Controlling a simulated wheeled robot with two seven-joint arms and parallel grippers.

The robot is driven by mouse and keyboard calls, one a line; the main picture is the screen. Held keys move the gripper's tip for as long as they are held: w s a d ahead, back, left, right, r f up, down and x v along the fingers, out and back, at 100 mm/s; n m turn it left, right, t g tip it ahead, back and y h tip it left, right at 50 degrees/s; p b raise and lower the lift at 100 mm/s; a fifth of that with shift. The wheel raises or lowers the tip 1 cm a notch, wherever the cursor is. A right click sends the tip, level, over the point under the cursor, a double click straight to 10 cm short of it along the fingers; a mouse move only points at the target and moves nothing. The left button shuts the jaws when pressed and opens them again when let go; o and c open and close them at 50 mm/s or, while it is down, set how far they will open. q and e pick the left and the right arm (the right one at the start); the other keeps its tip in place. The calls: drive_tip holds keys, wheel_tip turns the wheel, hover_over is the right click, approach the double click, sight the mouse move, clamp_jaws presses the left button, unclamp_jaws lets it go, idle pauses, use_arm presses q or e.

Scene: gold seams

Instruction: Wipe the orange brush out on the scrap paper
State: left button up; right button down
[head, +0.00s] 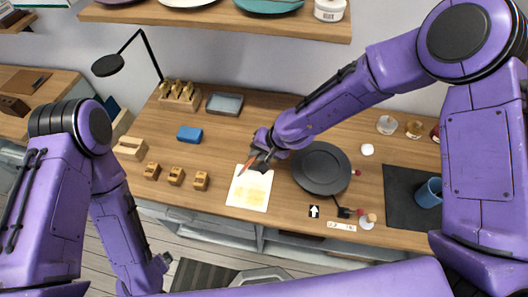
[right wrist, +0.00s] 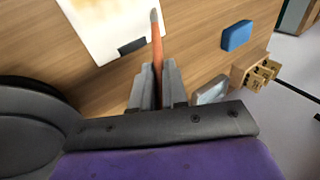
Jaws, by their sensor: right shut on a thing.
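My right gripper (head: 262,161) is shut on the orange brush (head: 248,164), above the table at the paper's far edge. In the right wrist view the brush (right wrist: 157,50) sticks out from between the fingers (right wrist: 158,88), its greyish tip pointing away from them. The scrap paper (head: 242,199) lies flat on the table with pale yellow-orange patches on it; it also shows in the right wrist view (right wrist: 98,28).
A dark plate (head: 321,168) lies right of the paper. A blue block (head: 189,134), a grey tray (head: 225,103) and several small wooden blocks (head: 176,176) are to the left. A blue cup (head: 429,193) stands on a dark mat (head: 398,200) at the right. Small jars stand at the back right.

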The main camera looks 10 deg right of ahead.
drive_tip(key=shift+w+a+f, duration=0.1)
drive_tip(key=shift+a, duration=0.2)
drive_tip(key=s+d, duration=0.3)
drive_tip(key=d, duration=0.6)
drive_tip(key=shift+d, duration=0.2)
idle(0.7)
drive_tip(key=shift+r, duration=2.9)
